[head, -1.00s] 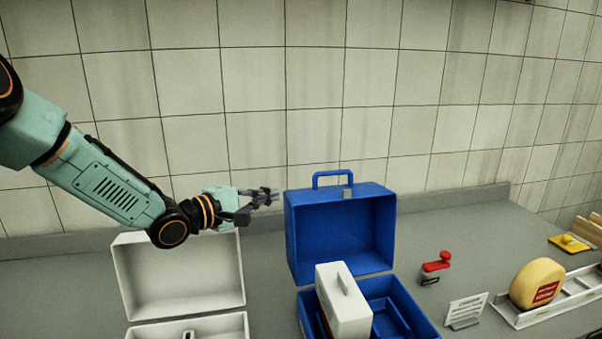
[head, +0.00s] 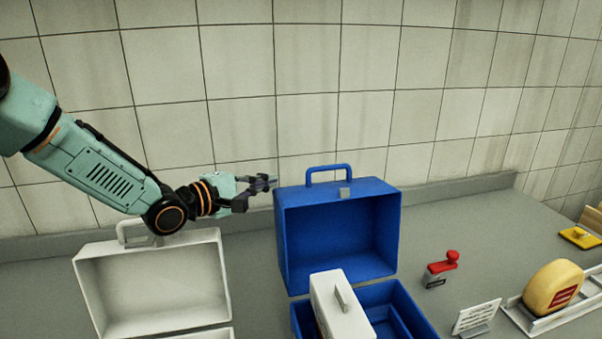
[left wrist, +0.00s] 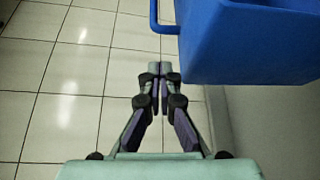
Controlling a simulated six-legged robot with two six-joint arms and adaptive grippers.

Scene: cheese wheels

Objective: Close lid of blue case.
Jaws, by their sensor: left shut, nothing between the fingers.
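The blue case stands open on the counter, its lid (head: 338,240) upright with a handle on top. Its base (head: 400,305) lies in front, with a white block-like item (head: 340,305) with a handle inside. My left gripper (head: 274,183) is shut and empty, just left of the lid's upper left corner in the head view. In the left wrist view the shut fingertips (left wrist: 155,68) are beside the blue lid (left wrist: 250,45), which fills the upper right. I cannot tell whether they touch it. My right gripper is not in view.
An open white case (head: 150,290) stands left of the blue one, below my left arm. To the right are a red-handled stamp (head: 440,270), a small white sign (head: 476,316) and a cheese wheel (head: 553,288) on a white tray. A tiled wall rises behind.

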